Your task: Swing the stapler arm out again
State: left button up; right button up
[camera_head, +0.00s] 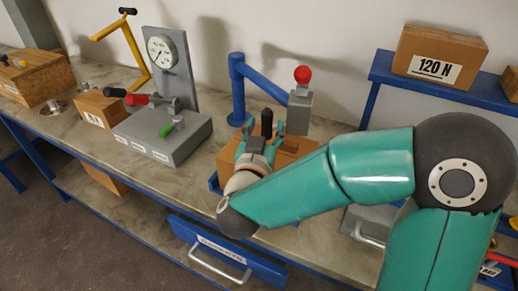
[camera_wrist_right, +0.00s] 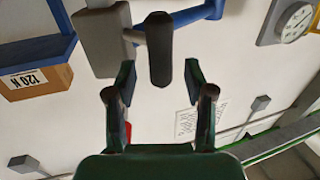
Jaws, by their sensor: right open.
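The stapler arm is a blue bar (camera_head: 262,81) on a blue post (camera_head: 238,97). It carries a grey head block (camera_head: 299,112) with a red ball knob (camera_head: 302,74). A black handle (camera_head: 266,122) sticks out from the block. In the right wrist view, the block (camera_wrist_right: 103,42), blue bar (camera_wrist_right: 192,17) and black handle (camera_wrist_right: 159,48) show up close. My right gripper (camera_head: 264,129) is open at the handle. In the right wrist view, the handle lies between the open fingertips (camera_wrist_right: 160,70); contact cannot be told. My left gripper is not in view.
A cardboard box (camera_head: 290,150) sits behind my right gripper. To the left stand a grey gauge fixture (camera_head: 170,138) and a yellow crank (camera_head: 134,48). A 120 N box (camera_head: 434,56) rests on a blue shelf (camera_head: 440,90) at right. Bench front (camera_head: 110,165) is partly clear.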

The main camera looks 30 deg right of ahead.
jog(key=v, duration=0.8)
jog(key=shift+s+a, duration=0.25)
jog(key=shift+a, duration=0.05)
